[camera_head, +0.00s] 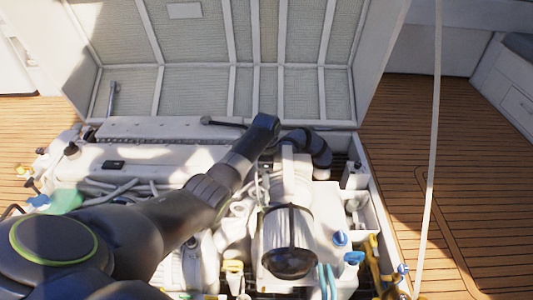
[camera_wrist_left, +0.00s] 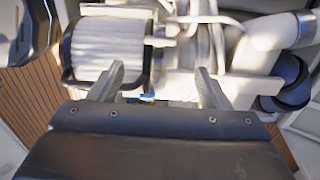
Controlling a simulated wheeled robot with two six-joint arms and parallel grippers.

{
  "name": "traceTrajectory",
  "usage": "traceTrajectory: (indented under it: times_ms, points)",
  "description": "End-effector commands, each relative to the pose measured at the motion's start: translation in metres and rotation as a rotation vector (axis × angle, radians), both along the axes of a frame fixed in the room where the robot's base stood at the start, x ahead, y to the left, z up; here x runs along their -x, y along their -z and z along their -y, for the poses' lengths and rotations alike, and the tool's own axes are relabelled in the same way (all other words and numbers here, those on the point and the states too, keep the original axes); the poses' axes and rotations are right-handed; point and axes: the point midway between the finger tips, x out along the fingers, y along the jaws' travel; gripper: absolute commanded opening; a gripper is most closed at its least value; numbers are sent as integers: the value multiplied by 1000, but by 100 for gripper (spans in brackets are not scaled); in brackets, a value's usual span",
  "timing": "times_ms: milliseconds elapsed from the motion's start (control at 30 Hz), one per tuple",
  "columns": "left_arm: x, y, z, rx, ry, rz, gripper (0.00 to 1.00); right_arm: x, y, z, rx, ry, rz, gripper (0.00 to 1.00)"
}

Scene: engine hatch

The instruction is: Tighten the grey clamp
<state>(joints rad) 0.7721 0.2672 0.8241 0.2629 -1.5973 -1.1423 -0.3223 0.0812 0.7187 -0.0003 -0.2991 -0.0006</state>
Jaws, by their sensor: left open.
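My left gripper (camera_head: 264,126) reaches in from the left over the engine, its end beside a bent black hose. In the left wrist view its two grey fingers (camera_wrist_left: 160,70) are spread apart with nothing held between them. Beyond the fingertips are a small light metal fitting (camera_wrist_left: 160,42) and pale pipes. I cannot single out the grey clamp for sure in either view; the arm and gripper cover part of the engine. My right gripper is not in view.
A white ribbed cylinder (camera_wrist_left: 95,48) in a black frame is close to the left finger. The black hose (camera_head: 318,150) shows right of the gripper. The open hatch lid (camera_head: 215,50) stands behind. A pale rope (camera_head: 432,150) hangs at right over clear wooden deck (camera_head: 480,190).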

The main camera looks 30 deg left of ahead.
Motion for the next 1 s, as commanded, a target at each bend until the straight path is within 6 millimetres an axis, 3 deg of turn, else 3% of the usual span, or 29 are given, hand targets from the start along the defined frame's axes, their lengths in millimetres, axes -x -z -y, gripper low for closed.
traceTrajectory:
  times_ms: [100,333,1000]
  points:
    - [-1,-30,0,-1,0,4,71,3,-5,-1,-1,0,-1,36]
    - [-1,-61,0,-1,0,3,71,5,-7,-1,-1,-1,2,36]
    - [1,-64,0,0,-5,-1,71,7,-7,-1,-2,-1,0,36]
